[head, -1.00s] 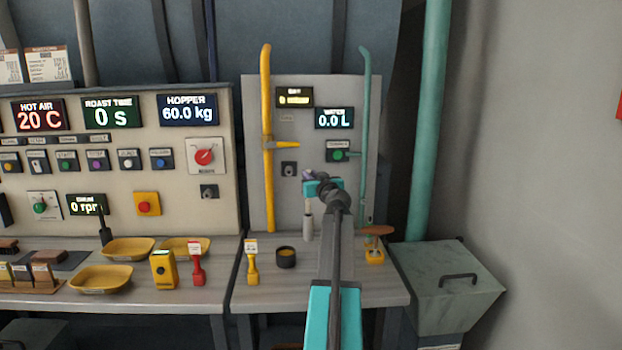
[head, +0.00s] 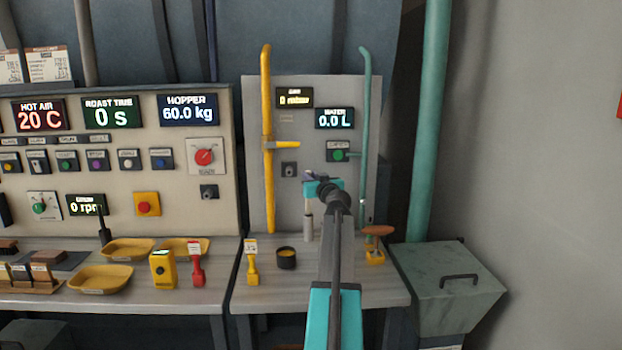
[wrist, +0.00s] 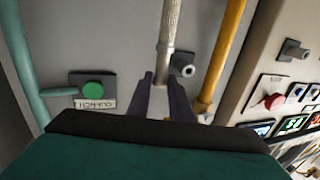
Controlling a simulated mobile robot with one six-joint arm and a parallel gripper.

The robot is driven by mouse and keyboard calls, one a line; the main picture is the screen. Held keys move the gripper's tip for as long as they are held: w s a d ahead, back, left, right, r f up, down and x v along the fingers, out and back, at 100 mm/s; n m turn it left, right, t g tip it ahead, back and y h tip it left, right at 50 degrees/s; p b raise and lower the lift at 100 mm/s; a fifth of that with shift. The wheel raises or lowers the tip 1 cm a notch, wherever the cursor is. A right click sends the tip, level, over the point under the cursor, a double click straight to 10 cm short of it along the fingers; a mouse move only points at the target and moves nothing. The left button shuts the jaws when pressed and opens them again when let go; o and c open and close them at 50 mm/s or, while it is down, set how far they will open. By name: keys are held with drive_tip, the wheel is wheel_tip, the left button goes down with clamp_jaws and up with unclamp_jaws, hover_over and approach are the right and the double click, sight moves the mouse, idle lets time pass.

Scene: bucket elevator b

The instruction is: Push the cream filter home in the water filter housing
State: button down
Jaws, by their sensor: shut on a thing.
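The cream filter (head: 308,207) shows as a thin pale upright piece just below my gripper (head: 310,188). Directly under it stands the water filter housing (head: 308,230), a grey upright cylinder on the right bench. The two are in line, and the filter's lower end appears to meet the housing's top; how deep it sits cannot be told. In the wrist view, which is upside down, my gripper's dark fingers (wrist: 162,86) close around the pale filter (wrist: 161,72). A wider textured grey cylinder runs on from it to the top edge.
A yellow pipe (head: 267,140) and a green pipe (head: 364,130) flank the panel. A green quench button (wrist: 93,90) and black socket (wrist: 183,66) lie behind the gripper. A dark cup (head: 286,258), yellow-handled tool (head: 252,265) and wooden-topped tool (head: 377,245) stand nearby.

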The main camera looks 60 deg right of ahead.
wheel_tip(320, 180, down, 7)
drive_tip(key=b, duration=0.8)
idle(3.9)
drive_tip(key=shift+r, duration=0.25)
drive_tip(key=shift+r, duration=0.35)
drive_tip(key=shift+r+p, duration=0.85)
drive_tip(key=shift+r, duration=1.8)
